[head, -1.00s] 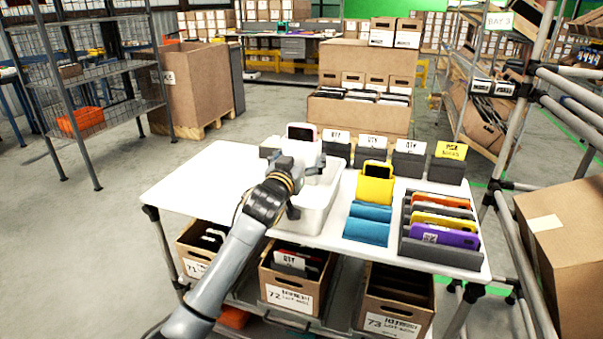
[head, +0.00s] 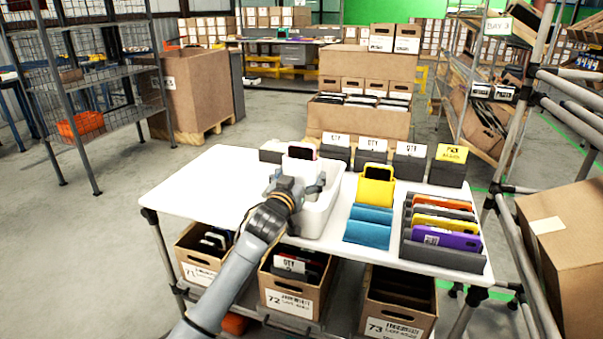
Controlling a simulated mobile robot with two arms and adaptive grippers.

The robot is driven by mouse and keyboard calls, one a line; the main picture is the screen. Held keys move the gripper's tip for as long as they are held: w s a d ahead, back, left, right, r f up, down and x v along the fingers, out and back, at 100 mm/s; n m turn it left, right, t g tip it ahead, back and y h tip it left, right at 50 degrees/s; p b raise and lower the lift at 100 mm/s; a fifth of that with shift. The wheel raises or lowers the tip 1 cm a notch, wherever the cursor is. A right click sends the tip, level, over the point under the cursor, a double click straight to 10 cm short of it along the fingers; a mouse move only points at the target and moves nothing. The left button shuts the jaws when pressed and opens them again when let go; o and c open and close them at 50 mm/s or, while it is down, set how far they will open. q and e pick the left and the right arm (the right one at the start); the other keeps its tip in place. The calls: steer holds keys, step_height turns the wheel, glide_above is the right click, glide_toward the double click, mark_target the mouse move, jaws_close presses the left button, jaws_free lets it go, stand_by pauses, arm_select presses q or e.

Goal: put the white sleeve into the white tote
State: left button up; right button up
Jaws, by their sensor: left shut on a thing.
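The white sleeve (head: 299,166) is upright at the mouth of the white tote (head: 318,220), with a dark, pink-edged phone-like top showing. My left gripper (head: 295,184) is shut on the sleeve from the near side, over the tote. The sleeve's lower part is hidden by the gripper and the tote, so I cannot tell whether it touches the tote's floor. The tote stands on the white table. My right gripper is not in view.
Blue holders (head: 367,226) and a yellow sleeve (head: 376,186) stand right of the tote. A grey rack (head: 443,256) of coloured sleeves is further right. Dark bins with cards line the table's back edge. The table's left part (head: 195,190) is clear.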

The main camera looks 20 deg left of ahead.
arm_select(q)
steer(key=o, duration=0.9)
steer(key=shift+f, duration=0.1)
